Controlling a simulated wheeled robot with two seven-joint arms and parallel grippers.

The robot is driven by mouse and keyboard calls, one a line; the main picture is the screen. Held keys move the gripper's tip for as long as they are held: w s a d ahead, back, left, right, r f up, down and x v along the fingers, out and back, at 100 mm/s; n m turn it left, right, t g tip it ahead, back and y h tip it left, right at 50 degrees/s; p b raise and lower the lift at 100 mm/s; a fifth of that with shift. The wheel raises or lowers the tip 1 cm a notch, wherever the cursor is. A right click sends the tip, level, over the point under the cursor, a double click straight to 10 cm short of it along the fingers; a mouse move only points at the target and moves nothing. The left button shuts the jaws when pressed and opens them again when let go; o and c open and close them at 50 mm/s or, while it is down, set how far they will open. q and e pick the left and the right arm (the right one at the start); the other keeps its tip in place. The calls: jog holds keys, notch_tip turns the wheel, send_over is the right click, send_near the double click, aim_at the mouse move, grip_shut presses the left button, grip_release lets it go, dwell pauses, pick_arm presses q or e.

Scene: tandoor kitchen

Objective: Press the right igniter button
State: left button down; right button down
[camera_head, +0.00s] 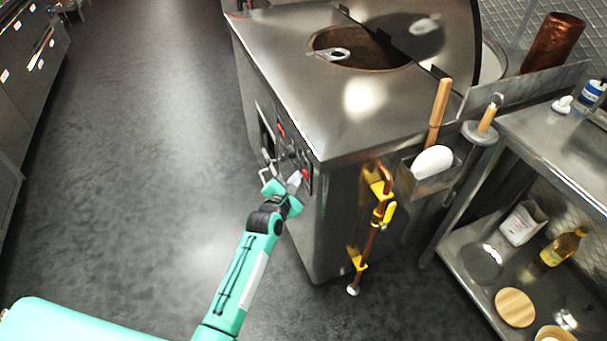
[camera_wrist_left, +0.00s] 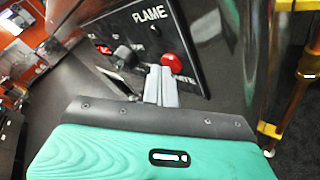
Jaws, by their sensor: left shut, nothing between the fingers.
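A black control panel marked FLAME (camera_wrist_left: 140,38) is on the front of the steel tandoor cabinet (camera_head: 345,225). At its right end is a round red button (camera_wrist_left: 173,63), which also shows in the head view (camera_head: 305,174). My left gripper (camera_head: 295,180) is shut and empty, pointed at the panel. In the left wrist view its grey fingertips (camera_wrist_left: 160,72) are just left of and below the red button; I cannot tell whether they touch the panel. A dark knob (camera_wrist_left: 124,56) is left of the fingertips. My right gripper is not in view.
Yellow valves on a copper pipe (camera_head: 382,212) stand right of the panel, around the cabinet corner. A holder with a wooden-handled tool (camera_head: 438,115) hangs on that side. A steel shelf unit (camera_head: 545,135) stands at the right. The floor at left is clear.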

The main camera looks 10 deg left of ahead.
pick_arm(q)
jog(key=shift+w+d, duration=0.15)
jog(key=shift+d, duration=0.05)
dwell(0.5)
jog(key=shift+s+a+p, duration=0.4)
jog(key=shift+s+a, duration=0.1)
jog(key=shift+a, duration=0.2)
jog(key=s+a, duration=0.1)
jog(key=a, duration=0.1)
jog(key=s+a+p, duration=0.1)
jog(key=s+a, duration=0.1)
jog(key=shift+a, duration=0.1)
jog(key=shift+w, duration=0.1)
dwell(0.7)
